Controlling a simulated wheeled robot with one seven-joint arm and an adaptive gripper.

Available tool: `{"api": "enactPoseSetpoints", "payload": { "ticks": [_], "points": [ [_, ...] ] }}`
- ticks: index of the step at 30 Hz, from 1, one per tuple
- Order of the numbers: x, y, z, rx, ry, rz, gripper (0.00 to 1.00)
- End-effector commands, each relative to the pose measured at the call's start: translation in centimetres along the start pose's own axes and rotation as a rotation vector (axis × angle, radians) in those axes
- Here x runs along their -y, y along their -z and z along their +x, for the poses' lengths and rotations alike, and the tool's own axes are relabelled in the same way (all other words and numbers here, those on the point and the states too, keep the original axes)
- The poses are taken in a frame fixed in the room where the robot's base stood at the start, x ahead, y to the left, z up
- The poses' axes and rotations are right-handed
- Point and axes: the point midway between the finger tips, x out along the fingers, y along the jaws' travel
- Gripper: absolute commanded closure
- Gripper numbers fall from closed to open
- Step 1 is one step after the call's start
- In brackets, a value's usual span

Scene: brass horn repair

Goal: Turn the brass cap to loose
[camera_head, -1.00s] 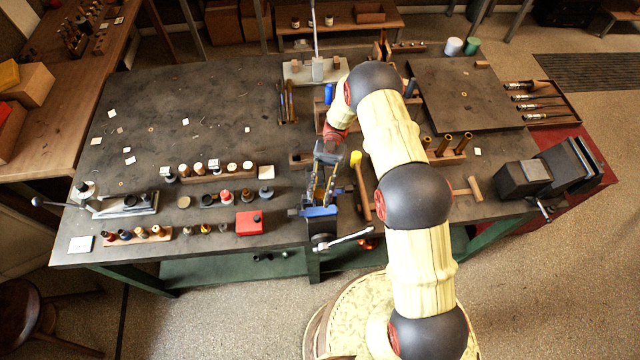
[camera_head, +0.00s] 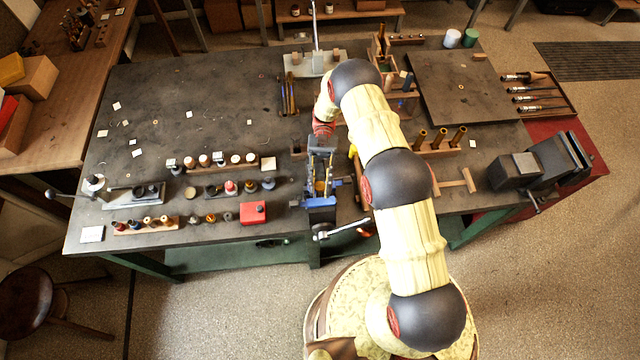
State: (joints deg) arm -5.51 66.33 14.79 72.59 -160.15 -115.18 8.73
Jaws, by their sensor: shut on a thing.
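My gripper (camera_head: 320,186) points down over the blue-jawed vise (camera_head: 321,203) at the front edge of the workbench. Its fingers straddle a small brass-coloured piece, which appears to be the brass cap; the fingers and vise hide most of it. The gripper is shut on it. The cap's turn position cannot be made out at this size.
Left of the vise stand a red box (camera_head: 253,212) and racks of small bottles (camera_head: 213,163). To the right lie a wooden mallet (camera_head: 456,187) and a large dark vise (camera_head: 541,166). The bench's left back area is mostly clear.

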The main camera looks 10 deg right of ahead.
Motion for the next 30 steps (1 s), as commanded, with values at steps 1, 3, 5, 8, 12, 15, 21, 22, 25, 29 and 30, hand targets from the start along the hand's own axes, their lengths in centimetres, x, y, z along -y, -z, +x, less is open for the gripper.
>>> {"api": "enactPoseSetpoints", "payload": {
  "ticks": [1,3,5,8,12,15,21,22,25,29,30],
  "points": [
    [-0.05,0.11,-0.08,0.001,-0.001,-0.002,1.00],
    [-0.05,0.11,-0.08,0.001,-0.001,-0.002,0.72],
    [-0.04,0.10,-0.07,0.001,-0.001,-0.001,0.69],
    [-0.03,0.07,-0.04,0.001,-0.001,-0.001,0.63],
    [-0.02,0.05,-0.02,0.001,-0.001,0.000,0.56],
    [-0.01,0.03,-0.01,0.000,-0.001,0.000,0.56],
    [0.00,-0.01,-0.01,0.001,-0.003,0.000,0.56],
    [0.00,-0.03,-0.02,0.001,-0.005,0.000,0.56],
    [0.01,-0.17,-0.02,0.001,-0.020,0.000,0.56],
    [0.04,-0.40,-0.03,0.002,-0.054,0.000,0.56],
    [0.02,-0.43,-0.04,0.002,-0.068,-0.001,0.56]
  ]
}}
